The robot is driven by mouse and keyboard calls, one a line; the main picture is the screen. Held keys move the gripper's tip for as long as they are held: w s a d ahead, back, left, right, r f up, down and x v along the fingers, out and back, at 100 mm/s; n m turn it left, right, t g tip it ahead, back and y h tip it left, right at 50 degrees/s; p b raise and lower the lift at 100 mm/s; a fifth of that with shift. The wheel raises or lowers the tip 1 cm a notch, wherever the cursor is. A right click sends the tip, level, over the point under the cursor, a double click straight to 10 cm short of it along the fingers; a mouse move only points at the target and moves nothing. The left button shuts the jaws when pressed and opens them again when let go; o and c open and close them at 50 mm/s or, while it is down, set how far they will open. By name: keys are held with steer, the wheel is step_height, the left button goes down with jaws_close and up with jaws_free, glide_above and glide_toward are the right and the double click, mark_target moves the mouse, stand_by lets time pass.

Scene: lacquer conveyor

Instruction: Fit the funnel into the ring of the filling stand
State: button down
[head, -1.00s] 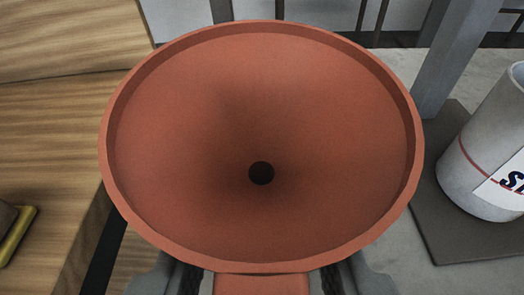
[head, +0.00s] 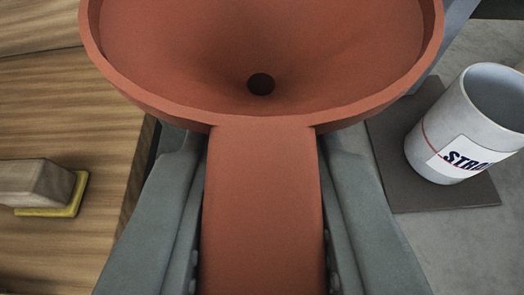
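The funnel (head: 290,45) is terracotta red, with a wide bowl and a dark outlet hole at its centre; its upper part is cut off by the frame. Its broad flat handle (head: 264,210) runs down the picture towards me. My gripper (head: 262,165) has one grey finger on each side of the handle, with narrow dark gaps, and looks open. The ring is hidden under the bowl, so I cannot tell whether the funnel sits in it. A grey post (head: 452,32), perhaps of the filling stand, shows behind the bowl at right.
A pale can (head: 437,125) with a red line and a "STRO" label stands on a dark slab (head: 450,200) at right. A brownish block (head: 35,183) with a yellow base lies on the wooden surface (head: 60,110) at left. Grey floor shows at lower right.

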steer(key=w+d+r+m+g+h, duration=0.2)
steer(key=d+r+m+h, duration=0.3)
steer(key=d+r, duration=1.2)
steer(key=shift+r+g+h, duration=0.2)
steer(key=shift+g+h, duration=0.3)
steer(key=shift+g, duration=0.2)
steer(key=shift+w, duration=0.1)
steer(key=shift+f, duration=2.55)
step_height(320, 180, down, 6)
steer(key=shift+f, duration=0.15)
stand_by(1.3)
steer(key=c, duration=1.2)
jaws_free()
steer(key=shift+o, duration=0.2)
